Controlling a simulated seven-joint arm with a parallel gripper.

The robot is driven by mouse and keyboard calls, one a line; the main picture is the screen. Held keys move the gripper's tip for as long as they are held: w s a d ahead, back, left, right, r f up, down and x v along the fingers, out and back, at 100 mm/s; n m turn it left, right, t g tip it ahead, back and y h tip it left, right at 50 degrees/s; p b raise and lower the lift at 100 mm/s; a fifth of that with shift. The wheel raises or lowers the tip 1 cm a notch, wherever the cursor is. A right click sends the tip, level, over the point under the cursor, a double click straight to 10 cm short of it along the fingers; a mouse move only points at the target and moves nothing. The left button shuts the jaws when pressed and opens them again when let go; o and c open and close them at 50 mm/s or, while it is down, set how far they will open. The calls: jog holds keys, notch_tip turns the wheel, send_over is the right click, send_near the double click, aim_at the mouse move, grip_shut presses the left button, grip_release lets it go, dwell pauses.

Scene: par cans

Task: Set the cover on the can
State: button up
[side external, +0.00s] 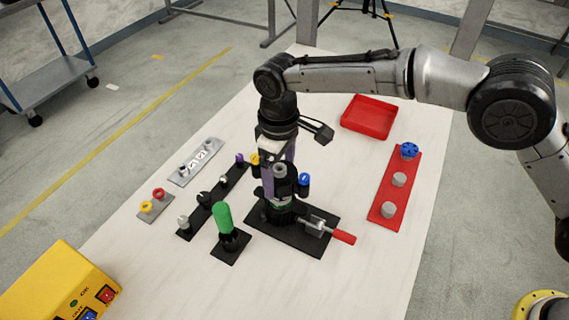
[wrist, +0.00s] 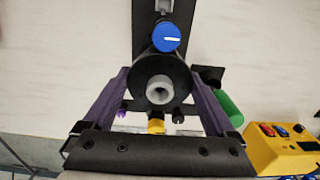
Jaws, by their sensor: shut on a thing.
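My gripper (wrist: 160,100) has its purple fingers closed on a round black part with a grey hub (wrist: 159,89), which I take for the cover (wrist: 172,70). A blue knob (wrist: 166,38) with a white line and a yellow knob (wrist: 156,126) show on opposite sides of it. In the side view the grey hub (side external: 280,170) and blue knob (side external: 304,179) are over the black fixture plate (side external: 310,240). Whether cover and can touch cannot be told.
A red-handled clamp (side external: 343,236) lies right of the can. A green-handled tool (side external: 222,217) stands at front left. A black strip (side external: 212,203) with knobs, a red strip (side external: 387,205) and a red tray (side external: 367,117) surround the fixture. A yellow box (side external: 58,285) sits at lower left.

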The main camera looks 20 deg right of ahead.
jog(key=shift+f, duration=2.75)
jog(key=shift+f, duration=0.2)
jog(key=o, duration=0.9)
jog(key=shift+d, duration=0.1)
notch_tip(320, 180, up, 14)
jog(key=shift+f, duration=0.1)
